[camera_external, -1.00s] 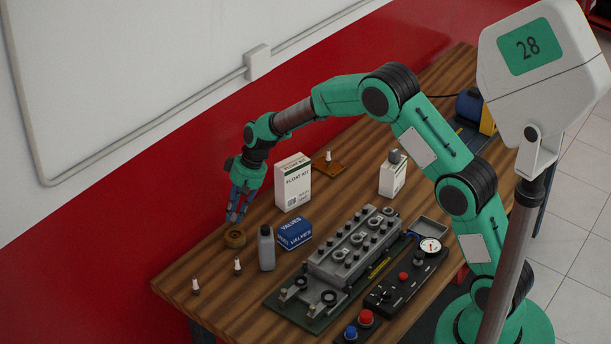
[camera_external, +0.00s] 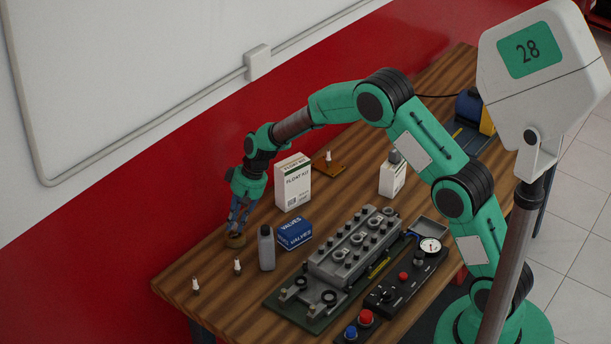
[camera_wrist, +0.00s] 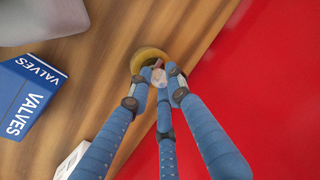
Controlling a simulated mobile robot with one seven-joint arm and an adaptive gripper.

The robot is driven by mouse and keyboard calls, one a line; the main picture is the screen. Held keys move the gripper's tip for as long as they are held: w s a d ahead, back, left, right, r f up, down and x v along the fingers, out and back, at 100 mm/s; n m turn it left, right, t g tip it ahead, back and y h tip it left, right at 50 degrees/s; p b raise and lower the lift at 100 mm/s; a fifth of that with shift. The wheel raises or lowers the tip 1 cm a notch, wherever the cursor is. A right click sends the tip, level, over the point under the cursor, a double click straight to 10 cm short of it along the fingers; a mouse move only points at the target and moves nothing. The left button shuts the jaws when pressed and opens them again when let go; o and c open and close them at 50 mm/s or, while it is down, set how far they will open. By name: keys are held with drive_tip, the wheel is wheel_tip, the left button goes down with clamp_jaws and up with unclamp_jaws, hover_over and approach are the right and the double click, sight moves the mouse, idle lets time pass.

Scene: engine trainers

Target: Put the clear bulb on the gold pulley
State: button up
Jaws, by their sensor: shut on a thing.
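The gold pulley (camera_external: 237,241) lies on the wooden table near its back left edge, beside the grey bottle. It also shows in the wrist view (camera_wrist: 139,66), partly behind my fingers. My gripper (camera_external: 235,226) is directly over the pulley, fingers pointing down. In the wrist view my gripper (camera_wrist: 157,84) has its blue fingers closed around a small clear, pale bulb (camera_wrist: 160,78). The bulb overlaps the pulley's right side in that view. I cannot tell whether it touches the pulley. In the external view the bulb is hidden by the fingers.
A grey bottle (camera_external: 266,247) and a blue VALVES box (camera_external: 293,233) stand just right of the pulley. Two small white-tipped plugs (camera_external: 237,265) (camera_external: 196,285) stand to the front left. The red wall is close on the far side.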

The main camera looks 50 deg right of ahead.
drive_tip(key=shift+f, duration=0.15)
drive_tip(key=o, duration=0.8)
drive_tip(key=shift+o, duration=0.2)
drive_tip(key=p+v, duration=0.2)
drive_tip(key=v, duration=1)
drive_tip(key=shift+r, duration=0.2)
